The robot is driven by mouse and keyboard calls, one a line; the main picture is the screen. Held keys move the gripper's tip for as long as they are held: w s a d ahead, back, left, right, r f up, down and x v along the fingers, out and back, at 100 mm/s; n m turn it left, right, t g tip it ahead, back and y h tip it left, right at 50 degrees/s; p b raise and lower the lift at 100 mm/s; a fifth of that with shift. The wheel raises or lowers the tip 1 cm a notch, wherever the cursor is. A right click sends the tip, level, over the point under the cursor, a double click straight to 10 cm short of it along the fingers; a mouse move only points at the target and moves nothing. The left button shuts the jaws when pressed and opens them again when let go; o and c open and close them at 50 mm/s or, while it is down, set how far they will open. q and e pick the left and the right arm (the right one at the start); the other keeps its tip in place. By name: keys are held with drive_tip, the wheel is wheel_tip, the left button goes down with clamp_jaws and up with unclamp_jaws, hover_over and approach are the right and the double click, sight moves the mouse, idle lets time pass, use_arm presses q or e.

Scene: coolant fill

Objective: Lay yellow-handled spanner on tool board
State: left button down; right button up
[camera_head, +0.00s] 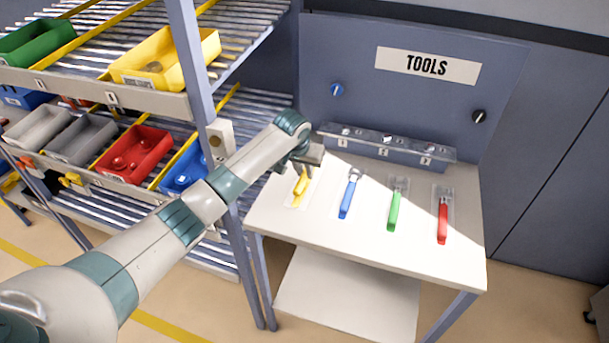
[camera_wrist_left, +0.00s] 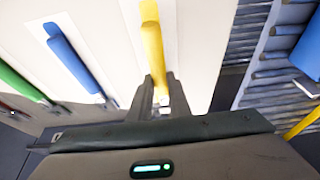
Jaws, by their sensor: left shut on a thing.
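The yellow-handled spanner (camera_head: 301,185) is at the left end of the white table top, over or on a pale outlined patch. It also shows in the left wrist view (camera_wrist_left: 152,45), its yellow handle pointing away from the jaws. My left gripper (camera_head: 305,163) is shut on the spanner's metal end, low over the table; its fingers show in the left wrist view (camera_wrist_left: 160,98). I cannot tell whether the spanner touches the surface. The tool board (camera_head: 330,200) is the pale table top under the blue panel marked TOOLS (camera_head: 427,66). My right gripper is not in view.
A blue spanner (camera_head: 347,196), a green one (camera_head: 394,210) and a red one (camera_head: 442,220) lie in a row to the right. A clear-topped rack (camera_head: 385,146) stands behind them. A roller shelf with coloured bins, including a red bin (camera_head: 135,153), is at the left.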

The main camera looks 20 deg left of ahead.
sight(303, 176)
use_arm(q)
drive_tip(key=shift+f+p, duration=0.35)
drive_tip(key=shift+f, duration=0.9)
drive_tip(key=shift+s+f, duration=0.1)
drive_tip(key=shift+f, duration=0.25)
drive_tip(key=c, duration=1.6)
unclamp_jaws()
drive_tip(key=shift+s, duration=0.1)
drive_tip(key=shift+c, duration=0.2)
drive_tip(key=shift+f, duration=0.15)
drive_tip(key=shift+s+d+f, duration=0.15)
drive_tip(key=shift+d+r, duration=0.15)
drive_tip(key=shift+r, duration=0.6)
drive_tip(key=b+v, duration=0.1)
drive_tip(key=v, duration=0.3)
drive_tip(key=b+v, duration=0.1)
drive_tip(key=v, duration=0.2)
drive_tip(key=b+v, duration=0.1)
drive_tip(key=v, duration=0.3)
drive_tip(key=shift+a+r, duration=0.3)
drive_tip(key=shift+r, duration=0.1)
